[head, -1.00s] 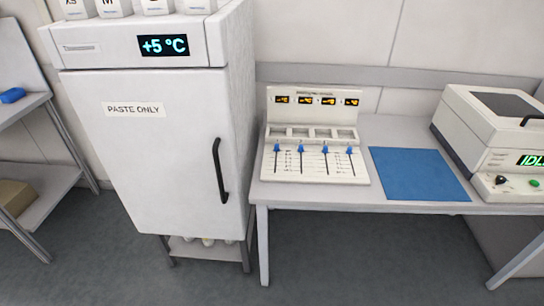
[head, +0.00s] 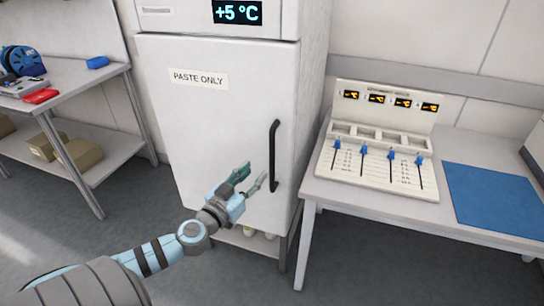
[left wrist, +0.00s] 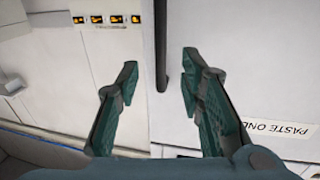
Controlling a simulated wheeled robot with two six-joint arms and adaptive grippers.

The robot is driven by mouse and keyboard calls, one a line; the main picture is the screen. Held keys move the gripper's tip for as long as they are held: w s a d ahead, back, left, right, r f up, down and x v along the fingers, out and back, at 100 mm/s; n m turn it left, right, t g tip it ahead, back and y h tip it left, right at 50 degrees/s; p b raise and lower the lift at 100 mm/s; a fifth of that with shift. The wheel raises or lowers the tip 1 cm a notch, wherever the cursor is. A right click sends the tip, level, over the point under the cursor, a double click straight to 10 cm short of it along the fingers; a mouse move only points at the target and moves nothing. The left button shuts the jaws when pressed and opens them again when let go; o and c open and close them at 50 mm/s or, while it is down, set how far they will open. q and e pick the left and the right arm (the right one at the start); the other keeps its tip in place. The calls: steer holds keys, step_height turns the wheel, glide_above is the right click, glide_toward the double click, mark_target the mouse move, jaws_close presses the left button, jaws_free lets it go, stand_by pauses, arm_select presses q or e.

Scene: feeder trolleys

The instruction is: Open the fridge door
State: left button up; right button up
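The white fridge door (head: 215,130) is shut and carries a "PASTE ONLY" label. Its black vertical handle (head: 273,150) is near the door's right edge. My left gripper (head: 251,178) is open and empty, in front of the door and just left of the handle's lower part in the head view. In the left wrist view the handle (left wrist: 161,45) appears between the two spread fingertips (left wrist: 159,64), seemingly beyond them; I see no contact. My right gripper is not in view.
A table (head: 312,193) stands right of the fridge with a slider panel (head: 375,165) and a blue mat (head: 490,200). A shelf (head: 100,85) with small items and boxes stands at the left. Open floor lies in front of the fridge.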

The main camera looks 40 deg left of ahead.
mark_target(271, 156)
arm_select(q)
steer(key=w+p, duration=0.1)
steer(key=w, duration=0.2)
steer(key=w+a+p, duration=0.1)
steer(key=w, duration=0.6)
steer(key=shift+w+a+p, duration=0.3)
steer(key=shift+w+p, duration=0.1)
steer(key=shift+f, duration=0.1)
jaws_close()
